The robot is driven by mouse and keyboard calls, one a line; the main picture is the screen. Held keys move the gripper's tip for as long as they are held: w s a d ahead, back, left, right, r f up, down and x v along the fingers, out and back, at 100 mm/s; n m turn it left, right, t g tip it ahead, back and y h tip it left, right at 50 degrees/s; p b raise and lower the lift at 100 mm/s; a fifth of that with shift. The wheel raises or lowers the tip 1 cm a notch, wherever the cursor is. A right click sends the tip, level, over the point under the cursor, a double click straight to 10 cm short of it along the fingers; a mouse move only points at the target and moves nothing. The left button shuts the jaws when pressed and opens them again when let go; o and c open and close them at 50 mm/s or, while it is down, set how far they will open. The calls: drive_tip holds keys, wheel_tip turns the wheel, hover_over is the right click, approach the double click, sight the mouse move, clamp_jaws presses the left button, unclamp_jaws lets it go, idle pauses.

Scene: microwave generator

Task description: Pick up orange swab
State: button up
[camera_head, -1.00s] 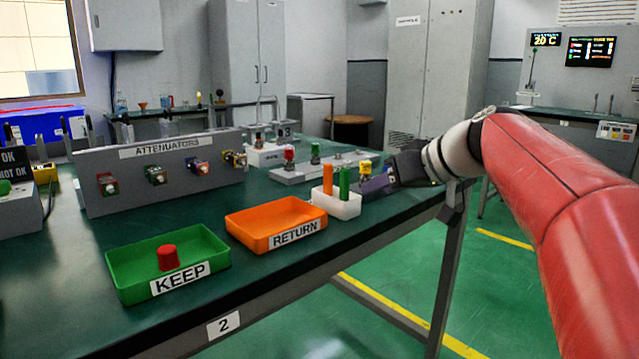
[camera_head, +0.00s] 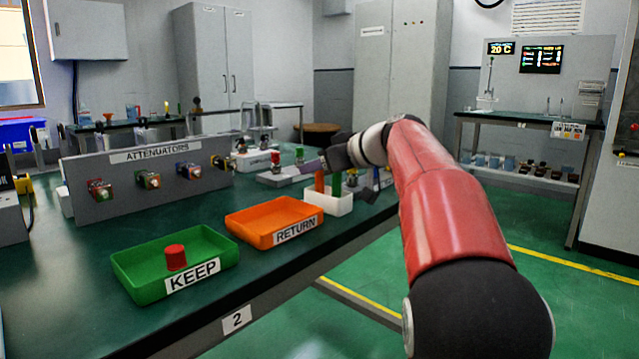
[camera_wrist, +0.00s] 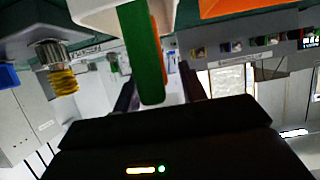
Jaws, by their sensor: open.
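The orange swab (camera_head: 319,182) stands upright in a small white holder (camera_head: 328,203), left of a green swab (camera_head: 336,186). My gripper (camera_head: 341,180) is open, close above the holder, with its dark fingers near the two swabs. In the wrist view the green swab (camera_wrist: 141,55) is large and nearest the camera. The orange swab (camera_wrist: 160,50) shows behind it, mostly hidden. The fingers (camera_wrist: 158,85) appear on either side of the swabs. I cannot tell whether they touch either one.
An orange RETURN tray (camera_head: 262,232) lies left of the holder. A green KEEP tray (camera_head: 135,283) holds a red cap (camera_head: 176,257). The attenuator panel (camera_head: 120,190) stands behind. A connector with a yellow end (camera_wrist: 62,78) is near the gripper in the wrist view.

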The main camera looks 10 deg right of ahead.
clamp_jaws()
drive_tip(key=shift+r, duration=0.1)
idle(0.3)
